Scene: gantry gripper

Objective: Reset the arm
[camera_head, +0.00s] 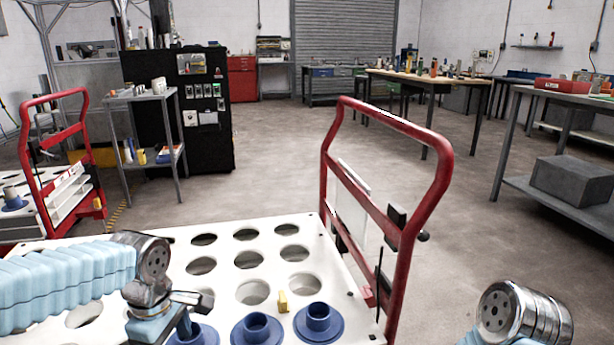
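My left arm comes in from the left in a light blue sleeve, with a silver wrist joint. My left gripper (192,312) hangs over the near left part of a white cart top with round holes (222,262). Its dark finger parts show only partly, so I cannot tell whether it is open or shut. My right arm shows only as a silver joint and a bit of blue sleeve at the bottom right. The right gripper is out of the picture.
Blue flanged cups (318,322) and a small yellow piece (283,301) sit on the cart top. A red cart handle (438,190) rises at its right. Another red-handled cart (88,170) stands left. Workbenches (570,190) stand at right. The middle floor is clear.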

